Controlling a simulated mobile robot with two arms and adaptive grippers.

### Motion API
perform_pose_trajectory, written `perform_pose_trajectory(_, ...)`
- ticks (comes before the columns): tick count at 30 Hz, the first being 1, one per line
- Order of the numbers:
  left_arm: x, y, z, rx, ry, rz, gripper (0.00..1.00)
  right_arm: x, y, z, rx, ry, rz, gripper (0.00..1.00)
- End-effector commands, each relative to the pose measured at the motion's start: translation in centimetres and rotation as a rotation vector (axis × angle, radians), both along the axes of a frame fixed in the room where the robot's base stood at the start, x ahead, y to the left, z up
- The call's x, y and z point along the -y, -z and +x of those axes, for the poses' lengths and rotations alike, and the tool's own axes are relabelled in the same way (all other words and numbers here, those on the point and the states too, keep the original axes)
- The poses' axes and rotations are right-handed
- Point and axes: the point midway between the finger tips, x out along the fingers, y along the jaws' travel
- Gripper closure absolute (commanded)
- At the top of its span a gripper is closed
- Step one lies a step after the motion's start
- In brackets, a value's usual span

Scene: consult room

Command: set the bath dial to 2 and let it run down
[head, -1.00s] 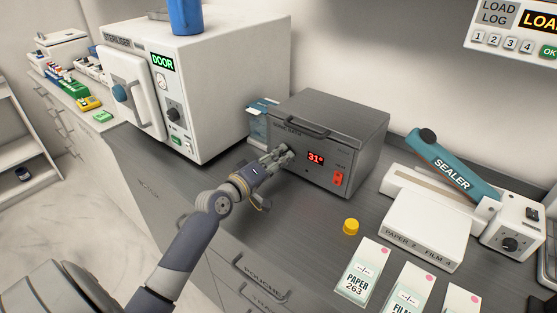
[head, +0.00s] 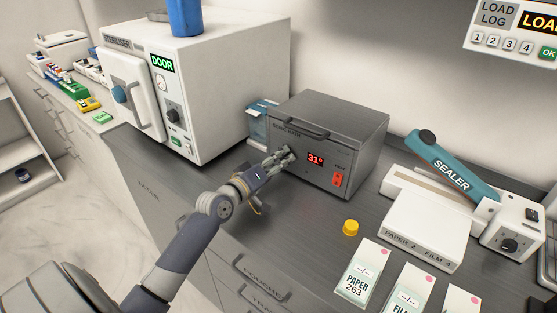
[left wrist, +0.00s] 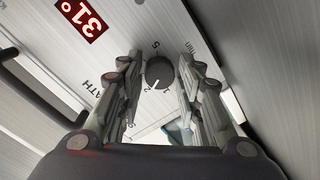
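The grey metal bath (head: 335,125) stands on the counter with a red 31° display (head: 315,159) on its front. My left gripper (head: 285,157) is at the left part of that front and hides the dial in the head view. In the left wrist view the dark round dial (left wrist: 160,73) sits between the two spread fingers of my left gripper (left wrist: 160,85), with gaps on both sides. The dial's white pointer mark faces the lower left, close to a marking that looks like 2. My right gripper is not in view.
A white steriliser (head: 205,85) stands left of the bath. A sealer (head: 445,190) is on the right. A yellow cap (head: 351,227) and paper packets (head: 363,272) lie in front. A red switch (head: 338,180) is on the bath's front right.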

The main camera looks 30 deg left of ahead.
Motion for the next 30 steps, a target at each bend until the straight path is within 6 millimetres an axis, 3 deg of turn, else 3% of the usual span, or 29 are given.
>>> perform_pose_trajectory(14,-0.1,0.0,-0.6,0.001,-0.002,0.000,0.53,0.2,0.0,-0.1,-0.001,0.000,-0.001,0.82)
perform_pose_trajectory(30,-0.7,-0.5,-9.6,-0.002,0.000,0.001,0.53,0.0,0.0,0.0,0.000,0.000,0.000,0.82)
